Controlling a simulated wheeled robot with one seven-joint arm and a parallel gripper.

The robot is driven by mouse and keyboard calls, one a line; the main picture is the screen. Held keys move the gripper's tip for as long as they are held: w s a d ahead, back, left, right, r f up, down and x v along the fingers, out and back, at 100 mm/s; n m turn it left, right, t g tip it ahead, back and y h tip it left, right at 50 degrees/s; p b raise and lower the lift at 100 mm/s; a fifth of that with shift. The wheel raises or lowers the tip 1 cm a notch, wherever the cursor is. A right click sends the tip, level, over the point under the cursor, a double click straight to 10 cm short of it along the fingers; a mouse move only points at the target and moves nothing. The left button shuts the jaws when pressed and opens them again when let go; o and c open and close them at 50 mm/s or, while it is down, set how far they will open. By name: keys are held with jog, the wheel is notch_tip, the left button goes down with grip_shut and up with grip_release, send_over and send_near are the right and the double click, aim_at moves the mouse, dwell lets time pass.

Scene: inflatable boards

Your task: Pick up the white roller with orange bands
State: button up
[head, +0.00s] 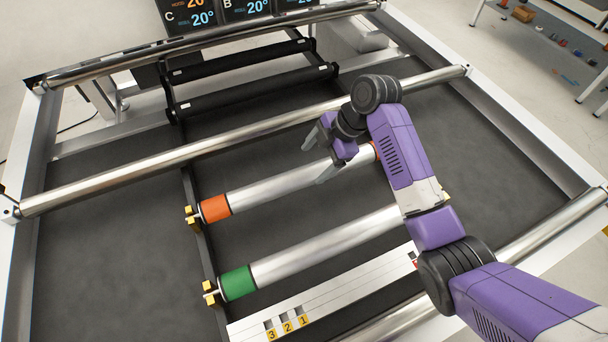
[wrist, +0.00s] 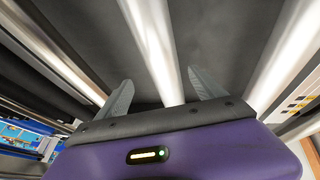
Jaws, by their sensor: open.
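The white roller with orange bands (head: 275,187) lies across the dark bed in the head view, held at its left end by a yellow bracket. Its right part is partly hidden behind my arm, where a bit of the other orange band shows. My gripper (head: 315,165) is open and empty near the right half of this roller. In the wrist view, a pale roller (wrist: 150,40) runs between the two spread fingers of my gripper (wrist: 160,78); no orange shows there. I cannot tell the exact gap between fingers and roller.
A similar roller with a green band (head: 320,248) lies nearer the front, parallel. A long metal bar (head: 240,135) crosses behind. A white strip with yellow numbered tags (head: 287,322) lies in front. Black rollers (head: 250,92) and a display (head: 225,12) stand at the back.

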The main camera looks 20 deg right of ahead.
aim_at(306, 171)
jog(key=shift+s+a+f, duration=0.1)
jog(key=shift+s+f, duration=0.1)
jog(key=shift+s, duration=0.1)
jog(key=shift+a+f+n, duration=0.15)
jog(key=shift+f+n, duration=0.15)
jog(key=shift+f, duration=0.05)
jog(key=shift+a+p+x, duration=0.1)
jog(key=shift+p+x, duration=0.25)
jog(key=shift+x, duration=1.35)
jog(key=shift+a+p+x, duration=0.15)
jog(key=shift+p+x, duration=0.15)
jog(key=shift+x, duration=1.4)
jog(key=shift+r, duration=0.1)
grip_shut()
jog(key=shift+w+r, duration=0.1)
